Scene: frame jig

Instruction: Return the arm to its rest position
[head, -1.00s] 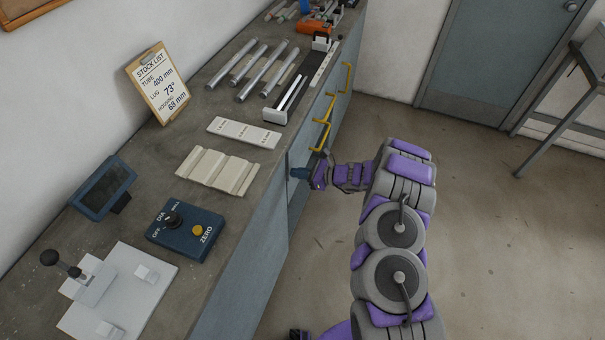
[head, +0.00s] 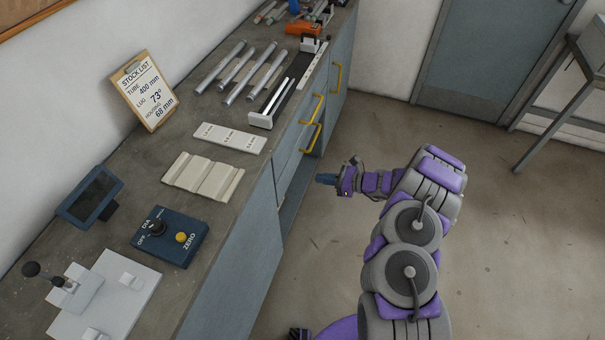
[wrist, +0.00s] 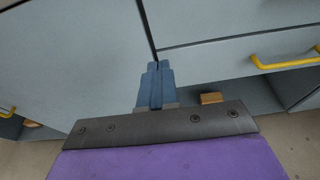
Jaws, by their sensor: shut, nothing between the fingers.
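My arm (head: 405,240) is purple and grey and reaches out over the floor to the right of the workbench. My gripper (head: 327,179) is at its end, beside the bench front and apart from it in the head view. In the wrist view the blue fingers of my gripper (wrist: 155,85) are together and empty, pointing at the grey cabinet front.
The workbench (head: 140,215) runs along the left with a blue control box (head: 168,236), a stock list board (head: 147,92) and metal tubes (head: 250,72). Yellow drawer handles (head: 312,124) stick out from its front. Open floor (head: 500,240) lies to the right, before a door (head: 490,55).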

